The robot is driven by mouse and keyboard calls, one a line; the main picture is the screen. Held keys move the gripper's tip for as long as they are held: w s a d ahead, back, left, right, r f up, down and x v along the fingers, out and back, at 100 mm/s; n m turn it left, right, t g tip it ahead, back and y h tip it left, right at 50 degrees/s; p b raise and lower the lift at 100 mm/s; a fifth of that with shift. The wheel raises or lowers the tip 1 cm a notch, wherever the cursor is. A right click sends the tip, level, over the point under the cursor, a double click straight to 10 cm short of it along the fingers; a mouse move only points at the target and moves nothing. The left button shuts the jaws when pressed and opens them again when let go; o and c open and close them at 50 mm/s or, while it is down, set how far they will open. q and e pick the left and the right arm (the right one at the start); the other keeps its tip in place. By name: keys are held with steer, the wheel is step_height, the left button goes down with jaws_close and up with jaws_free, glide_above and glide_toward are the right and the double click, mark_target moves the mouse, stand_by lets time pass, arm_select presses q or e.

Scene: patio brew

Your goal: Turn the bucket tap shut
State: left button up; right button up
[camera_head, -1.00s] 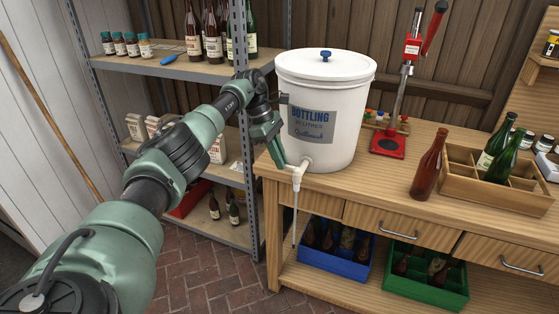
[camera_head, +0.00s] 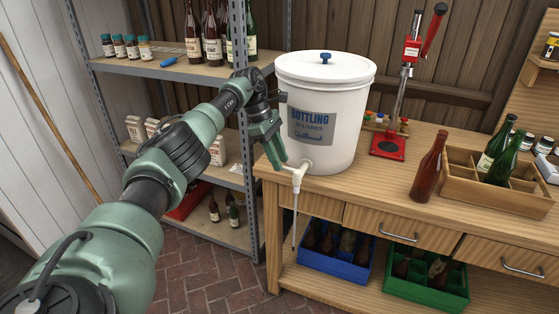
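The white bottling bucket (camera_head: 340,150) stands on the left end of the wooden workbench, with its lid on. Its white tap (camera_head: 298,174) juts from the low front left of the bucket, and a thin white tube (camera_head: 294,215) hangs down from it. My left gripper (camera_head: 281,165) points down just left of the tap, its tips at or against the tap's left side. The fingers overlap in this view, so I cannot tell whether they are open or hold the tap's lever. My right gripper is not in view.
A brown bottle (camera_head: 428,168) stands on the bench near a wooden crate (camera_head: 490,195) with green bottles. A red bottle capper (camera_head: 388,145) is behind. Blue (camera_head: 335,267) and green (camera_head: 425,292) crates sit below. A metal shelf (camera_head: 185,66) stands at the left.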

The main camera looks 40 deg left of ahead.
arm_select(q)
steer(key=v, duration=0.7)
steer(key=shift+s+a+f, duration=0.1)
steer(key=shift+f, duration=0.05)
stand_by(0.3)
